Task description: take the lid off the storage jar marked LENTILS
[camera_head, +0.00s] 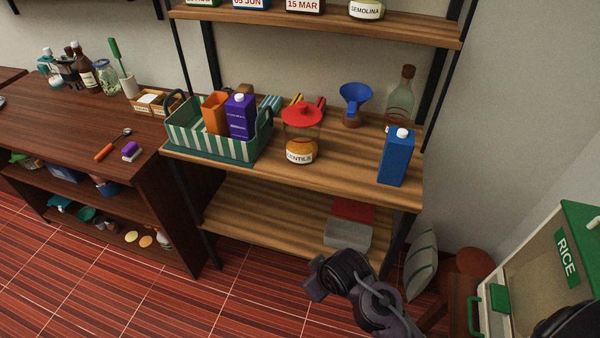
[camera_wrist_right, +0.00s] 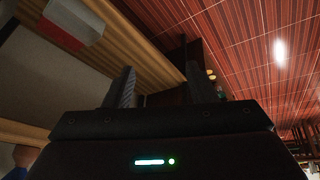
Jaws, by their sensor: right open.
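The glass storage jar (camera_head: 301,146) marked LENTILS stands upright on the middle wooden shelf in the head view, with orange-brown contents. Its red lid (camera_head: 302,114) with a knob sits on top. My right gripper (camera_head: 314,285) is low in front of the shelf unit, below and apart from the jar. In the right wrist view its two fingers (camera_wrist_right: 160,88) are spread with nothing between them. The jar cannot be made out in the right wrist view. My left gripper is not in view.
A striped basket (camera_head: 212,149) with cartons stands left of the jar. A blue carton (camera_head: 396,157), a glass bottle (camera_head: 400,103) and a blue funnel (camera_head: 354,98) are on its right. The upper shelf (camera_head: 325,28) runs above and behind.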

